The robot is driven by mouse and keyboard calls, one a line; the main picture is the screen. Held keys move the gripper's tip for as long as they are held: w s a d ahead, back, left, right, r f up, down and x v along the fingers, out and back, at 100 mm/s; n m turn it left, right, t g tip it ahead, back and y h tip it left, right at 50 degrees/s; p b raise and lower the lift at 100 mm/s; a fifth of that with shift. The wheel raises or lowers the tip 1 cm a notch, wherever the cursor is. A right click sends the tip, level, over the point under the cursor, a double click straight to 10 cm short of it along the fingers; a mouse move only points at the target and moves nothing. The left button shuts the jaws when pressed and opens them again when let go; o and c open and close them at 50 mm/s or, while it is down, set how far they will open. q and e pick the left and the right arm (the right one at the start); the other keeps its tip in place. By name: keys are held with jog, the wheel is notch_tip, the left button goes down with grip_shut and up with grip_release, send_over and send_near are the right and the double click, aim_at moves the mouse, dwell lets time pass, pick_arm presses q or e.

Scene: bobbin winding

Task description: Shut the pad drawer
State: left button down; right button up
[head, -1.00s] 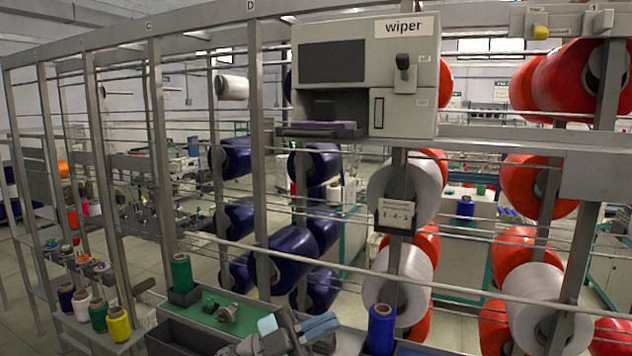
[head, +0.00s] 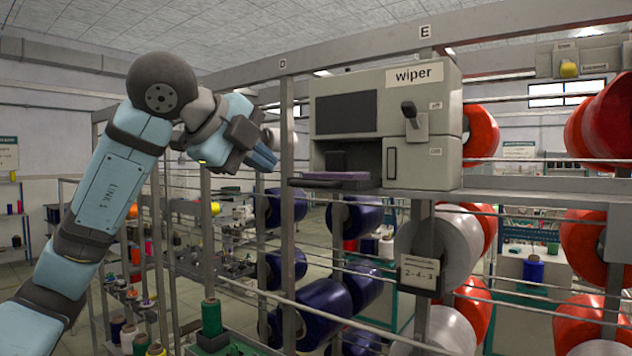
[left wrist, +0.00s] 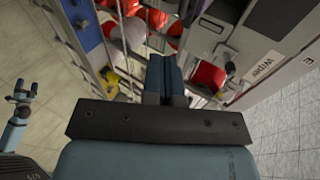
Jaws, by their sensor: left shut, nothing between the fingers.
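The wiper (head: 388,80) is a grey box on the rail, with a dark panel and a lever on its front. Its pad drawer (head: 326,185) is a dark tray with a purple pad (head: 342,176), sticking out leftward from the lower left opening. My left gripper (head: 266,160) is raised left of the drawer, shut and empty, its blue fingers apart from the tray. In the left wrist view the shut fingers (left wrist: 166,75) are in the middle and the wiper (left wrist: 268,70) is at the right. I cannot make out the drawer clearly there.
A frame post (head: 288,130) stands close to the drawer and the left gripper. Blue spools (head: 350,215) and red spools (head: 480,135) hang around below and beside the wiper. Thin rails cross the frame. A green bobbin (head: 211,318) stands at the lower left.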

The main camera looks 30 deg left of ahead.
pick_arm(q)
notch_tip(320, 180, up, 2)
jog(key=s+a+n+y, duration=0.1)
jog(key=a+n+y, duration=0.1)
jog(key=p, duration=0.4)
send_near(324, 173)
jog(key=shift+t, duration=0.4)
jog(key=f, duration=0.5)
jog(key=shift+s+a+f, duration=0.15)
jog(key=shift+s+f, duration=0.15)
jog(key=shift+w+f, duration=0.15)
jog(key=shift+w, duration=0.2)
jog(key=w, duration=0.3)
jog(key=w+b, duration=0.1)
jog(key=w, duration=0.2)
jog(key=w+d, duration=0.1)
jog(key=w, duration=0.2)
jog(key=shift+w+f, duration=0.1)
jog(key=shift+w, duration=0.3)
jog(key=shift+s+r, duration=0.15)
jog(key=shift+r, duration=0.05)
jog(key=shift+a+f, duration=0.1)
jog(key=shift+a, duration=0.05)
